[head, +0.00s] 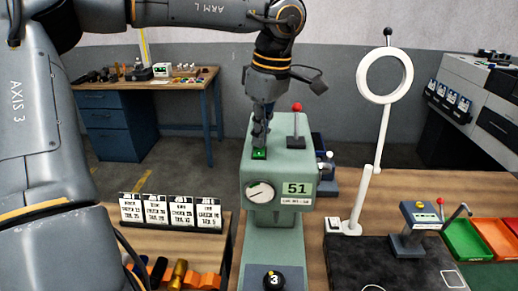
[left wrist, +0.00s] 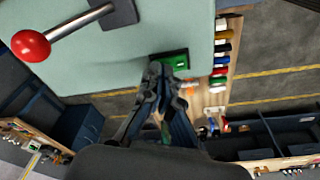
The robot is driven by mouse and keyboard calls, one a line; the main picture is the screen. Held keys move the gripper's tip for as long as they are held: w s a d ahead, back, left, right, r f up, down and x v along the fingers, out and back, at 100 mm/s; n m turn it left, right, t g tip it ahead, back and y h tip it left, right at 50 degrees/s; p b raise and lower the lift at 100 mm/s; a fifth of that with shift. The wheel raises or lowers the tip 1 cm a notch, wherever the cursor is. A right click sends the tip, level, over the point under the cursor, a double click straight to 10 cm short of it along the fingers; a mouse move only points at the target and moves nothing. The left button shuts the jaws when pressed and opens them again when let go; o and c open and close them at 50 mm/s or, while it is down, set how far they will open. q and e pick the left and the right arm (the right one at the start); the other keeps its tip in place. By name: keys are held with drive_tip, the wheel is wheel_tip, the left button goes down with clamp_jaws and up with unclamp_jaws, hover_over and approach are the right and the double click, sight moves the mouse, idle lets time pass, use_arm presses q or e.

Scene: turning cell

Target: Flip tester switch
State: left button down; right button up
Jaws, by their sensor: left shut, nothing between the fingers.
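The pale green tester (head: 250,215) stands on the bench in the middle of the head view, with a round gauge and a "51" label on its front. A green switch or button (head: 259,154) sits on its top at left; it also shows in the left wrist view (left wrist: 178,59). A red-knobbed lever (head: 297,124) stands upright beside it on the right. My left gripper (head: 260,146) is shut and empty, pointing down with its fingertips at the green switch. I cannot tell whether they touch it. My right gripper is not in view.
A white stand with a ring (head: 384,76) rises to the right of the tester. White cards (head: 170,212) stand at the left, and a black "3" knob (head: 273,279) is in front.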

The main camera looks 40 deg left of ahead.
use_arm(q)
drive_tip(key=shift+f, duration=0.2)
drive_tip(key=shift+r, duration=0.1)
wheel_tip(320, 180, up, 7)
drive_tip(key=p, duration=0.6)
idle(0.5)
